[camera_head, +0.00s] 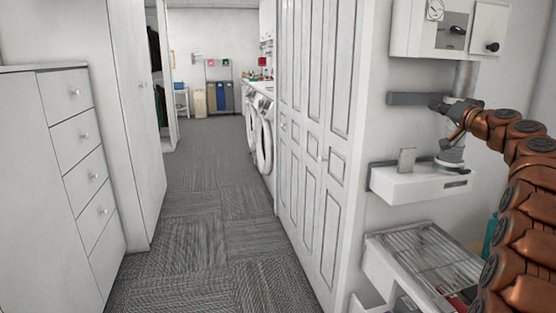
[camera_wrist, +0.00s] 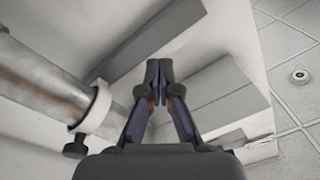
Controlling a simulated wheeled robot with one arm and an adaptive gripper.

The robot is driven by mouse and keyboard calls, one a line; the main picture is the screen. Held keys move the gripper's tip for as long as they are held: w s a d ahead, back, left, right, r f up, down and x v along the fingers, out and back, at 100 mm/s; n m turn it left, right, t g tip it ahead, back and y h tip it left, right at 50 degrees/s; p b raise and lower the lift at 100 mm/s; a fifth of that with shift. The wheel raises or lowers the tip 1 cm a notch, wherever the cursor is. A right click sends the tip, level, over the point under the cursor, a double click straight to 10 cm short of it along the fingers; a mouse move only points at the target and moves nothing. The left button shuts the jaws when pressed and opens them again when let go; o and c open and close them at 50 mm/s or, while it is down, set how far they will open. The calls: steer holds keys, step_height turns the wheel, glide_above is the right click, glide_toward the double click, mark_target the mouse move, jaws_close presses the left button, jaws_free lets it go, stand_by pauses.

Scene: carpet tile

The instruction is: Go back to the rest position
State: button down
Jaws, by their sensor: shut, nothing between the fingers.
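My gripper (camera_wrist: 158,68) is shut and empty in the wrist view, its two dark fingers meeting at the tips. In the head view my gripper (camera_head: 437,106) is at the right, at the end of my copper-coloured arm. There it appears in front of the wall between a grey bar and a white shelf box. In the wrist view a metal pipe (camera_wrist: 45,85) with a white collar is left of the fingers. A white box-like block (camera_wrist: 230,105) is right of them. I cannot tell the exact gap to either.
The white shelf box (camera_head: 415,184) and a wire rack (camera_head: 432,258) stand out from the wall at the right. A white wall cabinet (camera_head: 452,28) hangs above. White folding doors (camera_head: 315,130) and a drawer chest (camera_head: 85,150) flank a clear grey carpet aisle (camera_head: 200,220).

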steer(key=s+a+f+g+y, duration=0.1)
steer(key=s+a+f+g, duration=0.15)
steer(key=a, duration=0.45)
steer(key=s+a+f+n+g, duration=0.1)
steer(key=a+f+g, duration=0.1)
steer(key=a+f, duration=0.35)
steer(key=s+a+f+g+y, duration=0.1)
steer(key=s+a+f+g, duration=0.1)
steer(key=a, duration=0.6)
steer(key=s+a+f+n+g, duration=0.1)
steer(key=s+a+f+g, duration=0.2)
steer(key=s+a+f, duration=0.45)
steer(key=s+a+f+n+g, duration=0.1)
steer(key=s+a+f+g, duration=0.35)
steer(key=s, duration=0.65)
steer(key=s+d+f+g+h, duration=0.15)
steer(key=s+f, duration=0.45)
steer(key=s, duration=0.7)
steer(key=s+d+f+n+g+h, duration=0.1)
steer(key=s+f+g+h, duration=0.3)
steer(key=s, duration=0.9)
steer(key=s+d+f+g+h, duration=0.1)
steer(key=s+f+g+h, duration=0.1)
steer(key=s+f, duration=0.8)
step_height(320, 180, up, 22)
steer(key=s+t+p, duration=0.1)
steer(key=p, duration=1.6)
steer(key=shift+s+a, duration=0.25)
steer(key=shift+s, duration=0.15)
steer(key=shift+y, duration=0.25)
